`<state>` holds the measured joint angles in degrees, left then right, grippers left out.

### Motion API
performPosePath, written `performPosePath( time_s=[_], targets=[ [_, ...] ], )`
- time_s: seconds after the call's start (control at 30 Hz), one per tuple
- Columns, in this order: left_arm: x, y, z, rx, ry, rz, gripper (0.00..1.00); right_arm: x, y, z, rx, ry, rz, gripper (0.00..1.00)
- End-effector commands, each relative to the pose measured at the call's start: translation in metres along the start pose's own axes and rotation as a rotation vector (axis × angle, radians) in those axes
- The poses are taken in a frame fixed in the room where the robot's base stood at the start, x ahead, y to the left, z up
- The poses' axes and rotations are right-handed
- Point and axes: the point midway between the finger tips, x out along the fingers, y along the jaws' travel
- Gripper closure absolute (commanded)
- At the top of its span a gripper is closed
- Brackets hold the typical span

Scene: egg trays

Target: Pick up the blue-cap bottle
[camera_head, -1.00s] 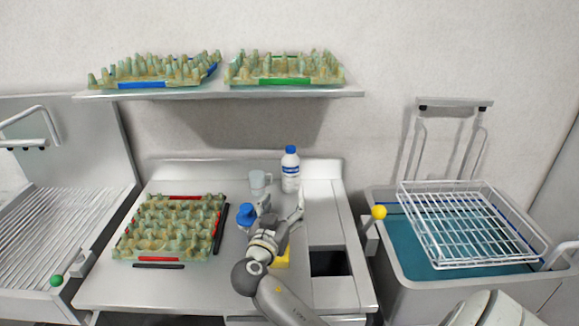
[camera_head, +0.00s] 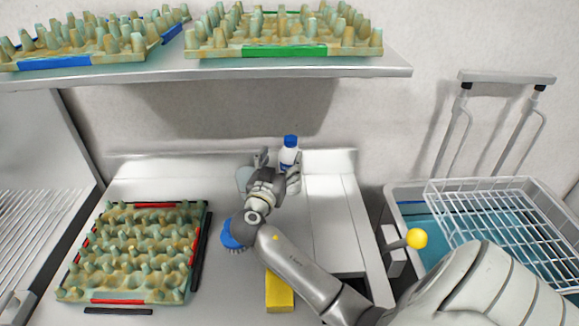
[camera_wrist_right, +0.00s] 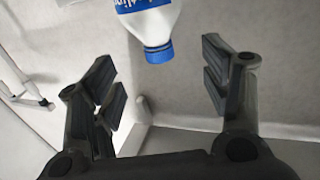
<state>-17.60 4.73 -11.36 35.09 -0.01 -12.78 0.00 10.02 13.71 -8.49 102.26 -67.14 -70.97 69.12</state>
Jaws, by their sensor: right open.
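The blue-cap bottle (camera_head: 289,155) is white with a blue label and stands upright at the back of the work table. My right gripper (camera_head: 277,160) is close in front of it and hides part of the bottle's lower body. In the right wrist view the bottle (camera_wrist_right: 150,22) shows its blue cap between and beyond the open fingers (camera_wrist_right: 165,85). No finger appears to touch it there. My left gripper is not in view.
An egg tray (camera_head: 135,255) is at left. The shelf (camera_head: 300,72) with more trays overhangs the back. A basin with a wire basket (camera_head: 500,225) is at right.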

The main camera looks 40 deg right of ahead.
Motion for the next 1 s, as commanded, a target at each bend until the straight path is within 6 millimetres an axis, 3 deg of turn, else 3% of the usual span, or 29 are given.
performPosePath(
  time_s=[0.1,0.37,0.63,0.97,1.0],
  targets=[
    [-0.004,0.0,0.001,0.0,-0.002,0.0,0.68,0.021,0.0,-0.002,-0.002,0.002,0.002,0.3],
    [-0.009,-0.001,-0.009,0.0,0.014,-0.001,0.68,0.042,0.001,-0.003,-0.001,0.001,0.002,0.3],
    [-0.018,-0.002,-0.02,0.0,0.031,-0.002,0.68,0.079,0.002,-0.001,-0.003,0.001,0.002,0.3],
    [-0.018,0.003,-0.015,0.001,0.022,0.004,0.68,0.086,0.002,0.001,0.0,0.0,0.001,0.3],
    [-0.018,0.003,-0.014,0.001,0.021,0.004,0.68,0.086,0.002,0.001,0.0,-0.001,0.001,0.34]
  ],
)
